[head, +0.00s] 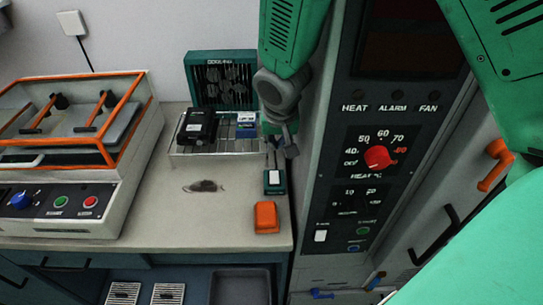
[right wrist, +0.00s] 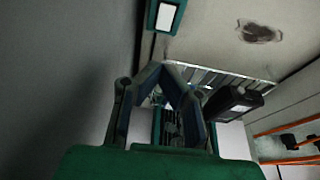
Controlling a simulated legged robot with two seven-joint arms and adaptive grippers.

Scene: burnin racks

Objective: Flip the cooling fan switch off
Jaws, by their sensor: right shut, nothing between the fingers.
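The cooling fan (head: 222,82) is a teal box with a dark grille at the back of the counter, with a label on its top edge. A small teal switch box (head: 274,188) with a white rocker (head: 273,176) sits on the counter near the cabinet. The switch box also shows at the top of the right wrist view (right wrist: 165,17). I cannot tell which way the rocker is tilted. My right gripper (head: 286,150) is shut and empty, just behind the switch box in the head view and apart from it in the wrist view. My left gripper is not in view.
A wire rack (head: 218,149) holds a black device (head: 197,127) and a blue one (head: 246,124). An orange block (head: 266,217) sits in front of the switch box. The tall control cabinet (head: 335,150) stands close at the right. An orange-framed machine (head: 75,195) stands at the left.

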